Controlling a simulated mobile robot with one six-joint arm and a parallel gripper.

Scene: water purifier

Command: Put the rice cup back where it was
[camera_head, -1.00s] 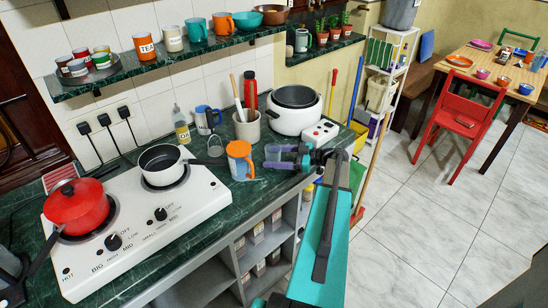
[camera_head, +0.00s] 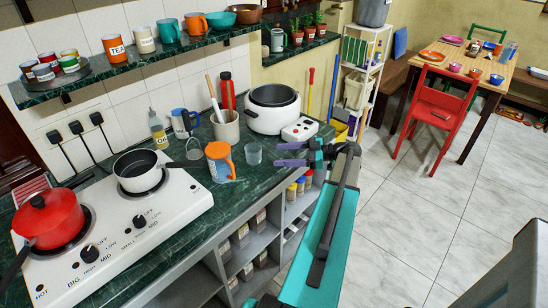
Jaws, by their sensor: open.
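The rice cup, a small clear grey cup (camera_head: 253,154), stands upright on the green counter, just right of an orange and blue mug (camera_head: 219,162). My gripper (camera_head: 278,154) is right of the cup, with its two purple fingers apart and pointing toward it. Nothing shows between the fingers, and a small gap shows between the fingertips and the cup. The white rice cooker (camera_head: 273,108) stands open behind the cup and gripper, with a dark inner pot.
A stove with a red pot (camera_head: 48,219) and white pan (camera_head: 141,171) is at left. The counter edge (camera_head: 245,199) runs below the cup.

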